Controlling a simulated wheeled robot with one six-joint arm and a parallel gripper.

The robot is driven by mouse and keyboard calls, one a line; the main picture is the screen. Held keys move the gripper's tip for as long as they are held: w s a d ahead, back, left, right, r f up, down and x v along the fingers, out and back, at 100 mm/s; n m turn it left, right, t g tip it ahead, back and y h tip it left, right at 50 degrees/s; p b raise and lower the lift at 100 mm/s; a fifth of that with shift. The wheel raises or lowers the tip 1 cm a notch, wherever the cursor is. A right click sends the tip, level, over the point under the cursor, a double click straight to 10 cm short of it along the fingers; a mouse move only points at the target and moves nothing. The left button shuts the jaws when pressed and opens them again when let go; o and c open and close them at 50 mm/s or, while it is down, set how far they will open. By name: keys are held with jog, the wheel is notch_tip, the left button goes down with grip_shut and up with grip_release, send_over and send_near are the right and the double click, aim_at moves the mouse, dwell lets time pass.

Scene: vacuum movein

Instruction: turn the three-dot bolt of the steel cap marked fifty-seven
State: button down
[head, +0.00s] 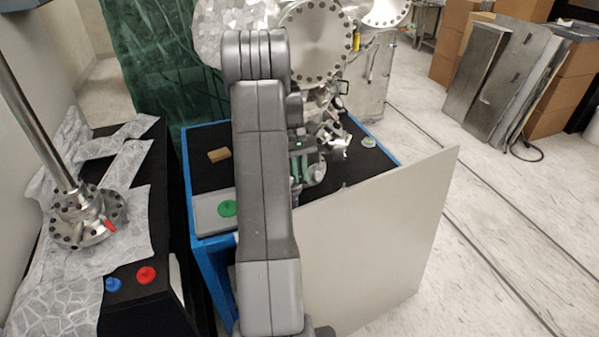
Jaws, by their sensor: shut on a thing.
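My gripper (301,168) shows only in part in the head view, just right of my raised grey arm, low over the dark top of the blue-framed table (188,185). It is shut on a small metal part (315,172), too small and too covered to name for sure. Large steel flanges (318,42) with bolts round their rims stand behind. A second round steel flange (385,8) is cut by the top edge. I cannot read a fifty-seven mark or any dots on them, so I cannot tell which cap or bolt is the named one.
A pale panel (385,240) stands right of my arm. A green disc (228,208) lies on a grey plate, near a tan block (219,155). At left, a steel post (40,110) rises from a bolted flange, by red (146,275) and blue (112,284) discs.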

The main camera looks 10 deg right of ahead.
jog(key=c, duration=1.4)
grip_release()
jog(key=shift+c, duration=0.2)
